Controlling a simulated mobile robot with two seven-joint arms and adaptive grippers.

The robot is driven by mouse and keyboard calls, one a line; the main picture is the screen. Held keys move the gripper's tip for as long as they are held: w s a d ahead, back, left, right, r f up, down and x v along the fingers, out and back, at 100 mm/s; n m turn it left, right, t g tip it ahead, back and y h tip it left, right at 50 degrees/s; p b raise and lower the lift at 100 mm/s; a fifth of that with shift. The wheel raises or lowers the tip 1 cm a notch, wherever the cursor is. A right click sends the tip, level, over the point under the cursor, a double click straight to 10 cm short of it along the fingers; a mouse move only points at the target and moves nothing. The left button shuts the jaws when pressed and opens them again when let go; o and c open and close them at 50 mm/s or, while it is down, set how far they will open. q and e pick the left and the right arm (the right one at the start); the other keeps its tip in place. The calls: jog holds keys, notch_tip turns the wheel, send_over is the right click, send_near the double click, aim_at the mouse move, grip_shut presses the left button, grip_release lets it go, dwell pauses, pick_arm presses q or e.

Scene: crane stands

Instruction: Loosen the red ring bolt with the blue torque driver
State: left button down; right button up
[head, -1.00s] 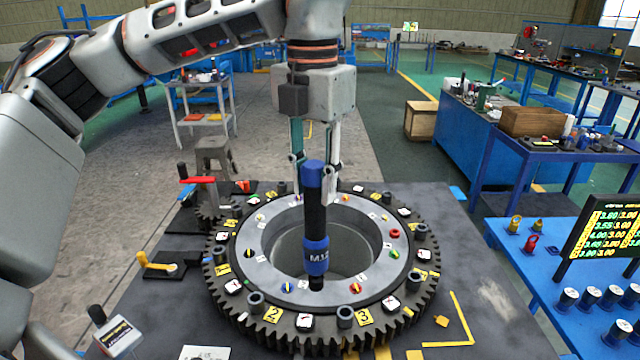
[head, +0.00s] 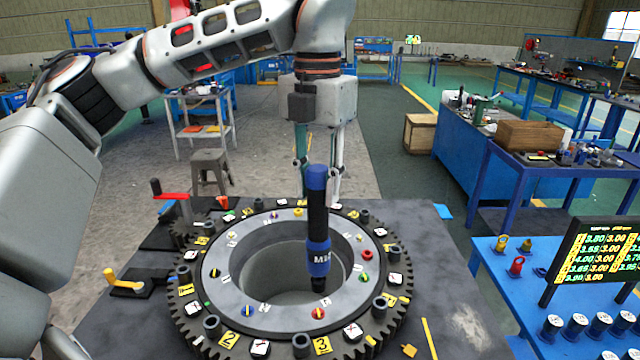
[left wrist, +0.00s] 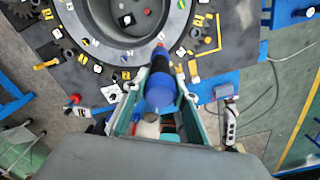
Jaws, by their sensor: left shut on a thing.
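The blue torque driver (head: 318,262) has a blue top, a black shaft and a blue lower collar with a white label. My left gripper (head: 318,190) is shut on it and holds it nearly upright. In the left wrist view the driver (left wrist: 160,92) lies between the fingers. The red ring bolt (head: 367,254) sits on the right side of the pale inner ring (head: 228,280). The driver's lower end appears to the left of and below this bolt in the head view, over the inner rim; its height above the ring is unclear. My right gripper is out of view.
A dark toothed ring (head: 180,308) with upright studs and tags surrounds the inner ring, with an open hole in the middle. Red (head: 172,197) and yellow (head: 125,283) crank handles stand at its left. A blue table (head: 490,258) with a display (head: 600,252) stands at the right.

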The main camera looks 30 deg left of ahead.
aim_at(318, 213)
pick_arm(q)
jog(key=shift+r, duration=0.1)
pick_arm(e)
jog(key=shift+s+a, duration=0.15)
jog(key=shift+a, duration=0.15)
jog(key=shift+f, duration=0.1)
pick_arm(q)
jog(key=shift+f+b, duration=0.35)
jog(key=shift+f, duration=0.1)
jog(key=shift+f+b, duration=0.35)
jog(key=shift+f, duration=0.25)
jog(key=shift+f+b, duration=0.4)
jog(key=shift+f, duration=0.6)
jog(key=shift+f+b, duration=0.55)
jog(key=shift+f, duration=0.3)
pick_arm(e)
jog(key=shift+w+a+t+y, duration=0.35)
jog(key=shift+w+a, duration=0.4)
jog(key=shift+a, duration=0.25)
